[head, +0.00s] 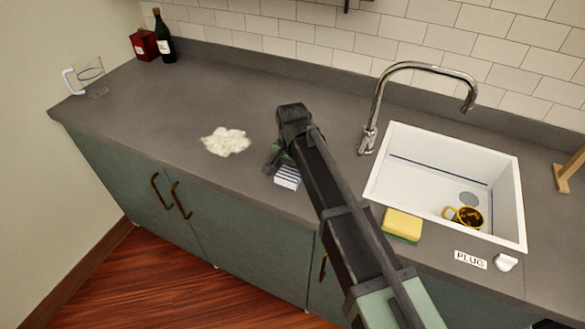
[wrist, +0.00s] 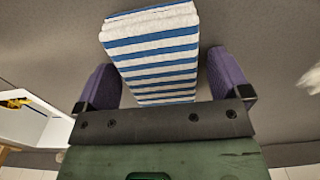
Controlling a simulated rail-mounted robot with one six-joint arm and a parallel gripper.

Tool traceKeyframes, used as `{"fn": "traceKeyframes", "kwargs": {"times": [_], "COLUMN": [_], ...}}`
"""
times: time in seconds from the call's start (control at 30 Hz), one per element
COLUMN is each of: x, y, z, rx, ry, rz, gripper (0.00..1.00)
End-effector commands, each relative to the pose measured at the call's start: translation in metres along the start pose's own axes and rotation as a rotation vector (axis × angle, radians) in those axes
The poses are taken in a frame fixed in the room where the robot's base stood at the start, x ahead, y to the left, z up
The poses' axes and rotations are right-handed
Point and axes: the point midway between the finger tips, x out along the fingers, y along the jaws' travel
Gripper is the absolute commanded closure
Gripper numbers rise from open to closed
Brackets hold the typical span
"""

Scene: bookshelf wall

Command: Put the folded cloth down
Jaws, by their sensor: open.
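The folded cloth (head: 287,178), white with blue stripes, shows beside my arm in the head view and appears to rest on the grey counter (head: 110,105). In the wrist view the cloth (wrist: 152,50) lies between the two purple fingers of my gripper (wrist: 163,78). The fingers are apart, one on each side of it, with a visible gap at the left finger; contact at the right finger is hard to tell. In the head view my gripper (head: 277,160) is low over the counter, partly hidden by my arm.
A white fluffy heap (head: 226,141) lies left of the cloth. The white sink (head: 450,165) with a tap (head: 375,110) and a yellow mug (head: 465,215) is to the right. A sponge (head: 402,223) sits at its near-left corner. A bottle (head: 164,38) and jug (head: 90,70) stand far left.

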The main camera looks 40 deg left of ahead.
Motion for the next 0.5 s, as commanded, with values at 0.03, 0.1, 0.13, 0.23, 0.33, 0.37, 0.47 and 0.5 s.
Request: {"fn": "traceKeyframes", "kwargs": {"times": [0.03, 0.1, 0.13, 0.23, 0.33, 0.37, 0.47, 0.5], "x": [-0.012, -0.026, -0.033, -0.060, -0.088, -0.095, -0.114, -0.118], "y": [0.000, 0.000, 0.000, 0.000, 0.000, 0.000, 0.000, 0.000], "z": [0.000, 0.000, 0.000, 0.000, 0.000, 0.000, 0.000, 0.000], "rx": [0.000, 0.000, 0.000, 0.000, 0.000, 0.000, 0.000, 0.000], "ry": [0.000, 0.000, 0.000, 0.000, 0.000, 0.000, 0.000, 0.000], "rz": [0.000, 0.000, 0.000, 0.000, 0.000, 0.000, 0.000, 0.000], "gripper": [0.05, 0.05, 0.05, 0.05, 0.05, 0.05, 0.05, 0.05]}}
